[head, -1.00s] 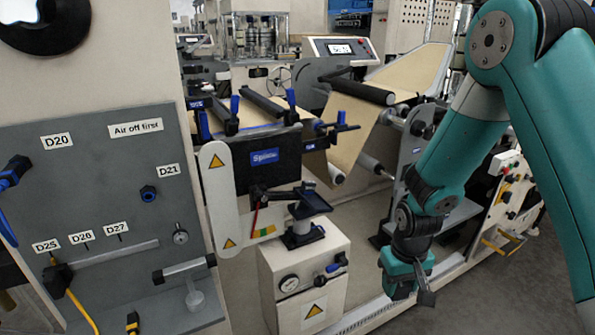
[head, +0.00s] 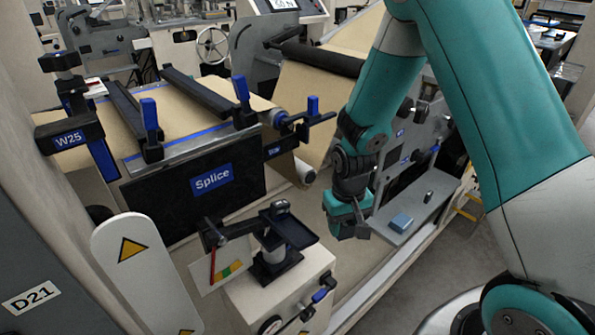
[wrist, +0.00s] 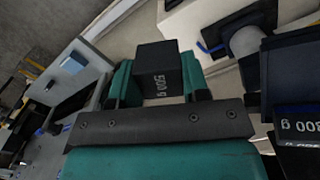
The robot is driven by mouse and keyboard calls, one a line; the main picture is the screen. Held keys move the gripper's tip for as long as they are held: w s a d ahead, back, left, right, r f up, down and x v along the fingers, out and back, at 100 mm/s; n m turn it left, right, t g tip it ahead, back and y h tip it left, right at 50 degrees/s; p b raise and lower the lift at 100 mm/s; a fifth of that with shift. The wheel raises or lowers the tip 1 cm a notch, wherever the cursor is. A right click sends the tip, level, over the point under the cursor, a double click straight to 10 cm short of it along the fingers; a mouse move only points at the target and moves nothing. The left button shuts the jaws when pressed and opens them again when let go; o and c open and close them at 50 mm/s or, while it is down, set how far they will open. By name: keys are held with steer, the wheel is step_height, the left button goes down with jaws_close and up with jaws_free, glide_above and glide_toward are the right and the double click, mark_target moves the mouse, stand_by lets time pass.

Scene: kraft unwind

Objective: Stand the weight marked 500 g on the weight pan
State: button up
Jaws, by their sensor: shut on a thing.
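The weight marked 500 g (wrist: 158,72) is a dark block. It sits between the fingers of my gripper (wrist: 158,85) in the wrist view, its label facing the camera. In the head view my gripper (head: 348,228) hangs to the right of the weight pan (head: 296,232), apart from it, and the held weight is hard to make out. The pan is a dark, shallow tray on a post, with a small weight (head: 281,206) standing on it. At the right edge of the wrist view is another dark block (wrist: 298,125), its label reading 300 g or 800 g.
The pan's post stands on a cream cabinet (head: 255,310) with a lever arm and coloured scale (head: 228,268) beside it. The Splice table (head: 195,190) is behind. A grey shelf (head: 412,218) with a blue block (head: 400,222) lies right of my gripper.

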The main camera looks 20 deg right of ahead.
mark_target(298, 235)
steer(key=w+a+r+m+y+p, duration=0.1)
steer(key=a+r+m+y+p, duration=0.2)
steer(key=a+r+m+p, duration=0.75)
steer(key=f+m+b, duration=0.1)
steer(key=b, duration=0.3)
steer(key=f+m+b, duration=0.2)
steer(key=b, duration=0.1)
steer(key=shift+d+g+b, duration=0.35)
steer(key=shift+d+g, duration=0.05)
steer(key=shift+b+x, duration=0.5)
steer(key=shift+x, duration=0.85)
steer(key=shift+s, duration=0.1)
steer(key=o, duration=1.3)
steer(key=shift+o, duration=0.2)
